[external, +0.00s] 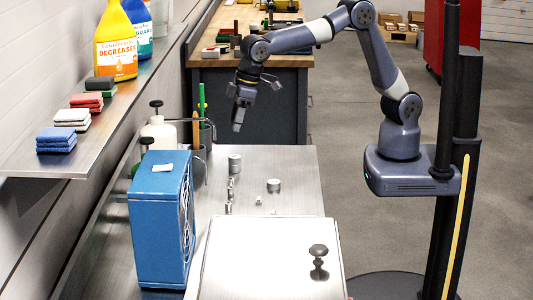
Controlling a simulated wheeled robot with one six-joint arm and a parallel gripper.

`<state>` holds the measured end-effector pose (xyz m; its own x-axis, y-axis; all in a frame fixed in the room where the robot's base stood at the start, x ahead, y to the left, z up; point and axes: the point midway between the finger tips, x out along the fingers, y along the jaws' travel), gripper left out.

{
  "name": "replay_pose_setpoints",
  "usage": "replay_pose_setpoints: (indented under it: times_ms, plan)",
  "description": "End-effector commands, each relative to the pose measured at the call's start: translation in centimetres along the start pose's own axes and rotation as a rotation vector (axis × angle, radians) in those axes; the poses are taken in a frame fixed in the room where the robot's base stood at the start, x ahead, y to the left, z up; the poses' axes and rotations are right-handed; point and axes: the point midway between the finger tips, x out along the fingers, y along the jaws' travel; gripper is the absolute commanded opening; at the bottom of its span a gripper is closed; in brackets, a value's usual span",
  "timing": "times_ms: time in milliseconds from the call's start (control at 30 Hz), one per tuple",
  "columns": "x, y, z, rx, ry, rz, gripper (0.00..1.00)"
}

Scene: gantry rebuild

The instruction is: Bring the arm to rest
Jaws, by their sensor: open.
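My gripper (238,122) hangs from the end of my arm, pointing down, in the upper middle of the external view. It is above the far part of the steel table (288,172) and looks apart from everything on it. It is open and I see nothing held in it; its fingertips are small in this view. My arm reaches left from its mount on the right, with its elbow raised high.
Several small metal cylinders (273,186) stand on the table. A blue box (160,225) and a lidded metal bin (270,262) are in front. A cup with green and orange tools (207,130) stands behind. A wall shelf (40,158) holds sponges and bottles. A wooden bench (290,60) lies behind.

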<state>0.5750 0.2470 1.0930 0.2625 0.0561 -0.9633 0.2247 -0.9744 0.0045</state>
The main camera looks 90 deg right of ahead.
Motion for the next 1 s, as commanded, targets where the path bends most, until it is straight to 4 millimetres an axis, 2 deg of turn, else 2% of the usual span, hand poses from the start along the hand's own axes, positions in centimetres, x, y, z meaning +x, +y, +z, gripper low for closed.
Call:
replay_pose_setpoints:
  times_ms: [200, 600, 800, 1000]
  plan:
    - [0.0, 3.7, 2.5, 0.063, -0.001, 0.018, 0.43]
    - [0.2, 9.5, 7.8, 0.17, -0.001, 0.048, 0.43]
    - [0.3, 11.4, 10.1, 0.213, -0.001, 0.059, 0.43]
    - [0.4, 12.2, 11.3, 0.232, -0.001, 0.064, 0.43]
